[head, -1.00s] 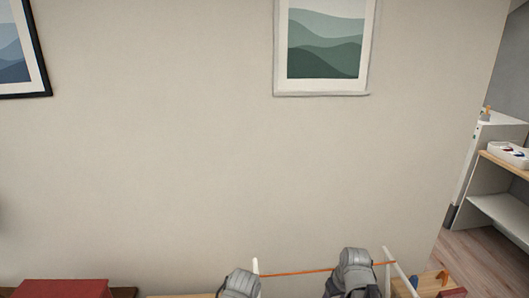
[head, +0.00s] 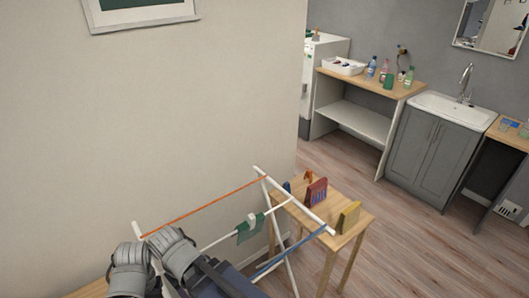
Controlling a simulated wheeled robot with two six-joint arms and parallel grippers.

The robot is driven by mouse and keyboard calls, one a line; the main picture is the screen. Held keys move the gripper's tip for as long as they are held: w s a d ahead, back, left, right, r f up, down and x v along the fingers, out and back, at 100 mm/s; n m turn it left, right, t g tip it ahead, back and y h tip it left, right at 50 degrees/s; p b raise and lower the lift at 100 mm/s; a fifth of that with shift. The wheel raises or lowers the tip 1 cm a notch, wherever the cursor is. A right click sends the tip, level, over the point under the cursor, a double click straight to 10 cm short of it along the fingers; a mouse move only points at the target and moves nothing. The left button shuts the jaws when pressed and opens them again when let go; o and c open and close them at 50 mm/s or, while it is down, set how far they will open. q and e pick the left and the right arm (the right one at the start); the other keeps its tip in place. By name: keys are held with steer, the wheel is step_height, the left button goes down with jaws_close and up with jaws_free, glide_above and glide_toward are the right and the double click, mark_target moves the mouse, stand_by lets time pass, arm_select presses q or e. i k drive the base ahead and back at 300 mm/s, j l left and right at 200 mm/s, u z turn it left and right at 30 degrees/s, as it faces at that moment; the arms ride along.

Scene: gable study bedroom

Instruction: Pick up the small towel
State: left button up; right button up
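A small green cloth (head: 247,233), which looks like the small towel, hangs over a white bar of a drying rack (head: 316,222) in the head view. A small white piece, too small to make out, sits at its upper edge. The rack has white rails, an orange line (head: 205,205) and a blue line (head: 290,252). Grey links of my arms show at the lower left, left of the cloth and apart from it. Neither gripper's fingers are visible.
A sink cabinet (head: 433,150) and a shelf unit (head: 352,123) stand farther back. Wooden floor (head: 420,255) is open at right.

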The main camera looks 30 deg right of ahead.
mark_target(316, 193)
steer(key=k+l+z, duration=0.1)
steer(key=z, duration=0.35)
steer(key=l+z, duration=0.55)
steer(key=z, duration=0.3)
steer(key=i+l+u, duration=0.2)
steer(key=l+u, duration=0.25)
steer(key=i+l+u, duration=0.1)
steer(key=l+u, duration=0.35)
steer(key=i+l+u, duration=0.1)
steer(key=l+u, duration=0.35)
steer(key=i+j, duration=0.1)
steer(key=i, duration=0.4)
